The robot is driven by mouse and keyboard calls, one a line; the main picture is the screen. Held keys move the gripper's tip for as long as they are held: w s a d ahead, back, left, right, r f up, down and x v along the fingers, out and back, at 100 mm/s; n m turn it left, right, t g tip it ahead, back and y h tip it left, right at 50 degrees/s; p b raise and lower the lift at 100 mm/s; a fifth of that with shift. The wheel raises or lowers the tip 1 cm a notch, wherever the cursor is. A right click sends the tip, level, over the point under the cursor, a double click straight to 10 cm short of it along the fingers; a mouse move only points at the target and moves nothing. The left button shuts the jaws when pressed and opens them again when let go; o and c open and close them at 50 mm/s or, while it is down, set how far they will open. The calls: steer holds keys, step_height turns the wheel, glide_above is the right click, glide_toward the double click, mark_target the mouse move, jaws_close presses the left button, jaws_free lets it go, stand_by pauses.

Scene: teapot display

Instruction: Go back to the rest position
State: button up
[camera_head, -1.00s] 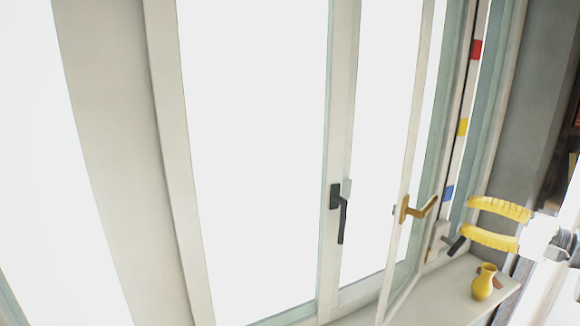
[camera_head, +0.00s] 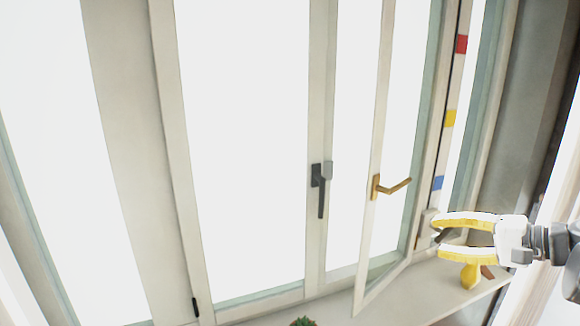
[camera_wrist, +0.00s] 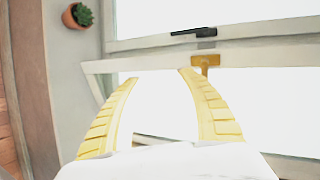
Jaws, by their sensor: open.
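My gripper (camera_head: 437,237) is at the right of the head view, its two yellow fingers apart and pointing left. Nothing is between them. In the wrist view the fingers (camera_wrist: 158,75) are also spread and empty, with the window sash frame beyond their tips. The casement window (camera_head: 372,235) stands ajar, its brass handle (camera_head: 388,187) turned sideways, left of and above my gripper in the head view. The brass handle also shows in the wrist view (camera_wrist: 206,62), just past the right fingertip.
A yellow vase (camera_head: 470,277) stands on the sill (camera_head: 415,292) behind my lower finger, partly hidden. A dark handle (camera_head: 320,190) is on the neighbouring window. A potted plant (camera_head: 303,322) peeks in at the bottom edge; it shows whole in the wrist view (camera_wrist: 77,16).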

steer(key=s+a+f+n+g+h+b, duration=0.1)
steer(key=s+a+f+g+h, duration=0.1)
steer(key=s+a+f, duration=0.3)
steer(key=a+f+n+g+h+b, duration=0.1)
steer(key=a+f, duration=0.1)
steer(key=a, duration=0.5)
steer(key=s+a+f+n+h+b, duration=0.3)
steer(key=s+f+n+h, duration=0.3)
steer(key=s+f, duration=0.5)
steer(key=shift+s+a+n+h+b, duration=0.3)
steer(key=shift+s+a+n+b, duration=0.25)
steer(key=shift+s, duration=0.55)
steer(key=shift+d, duration=0.15)
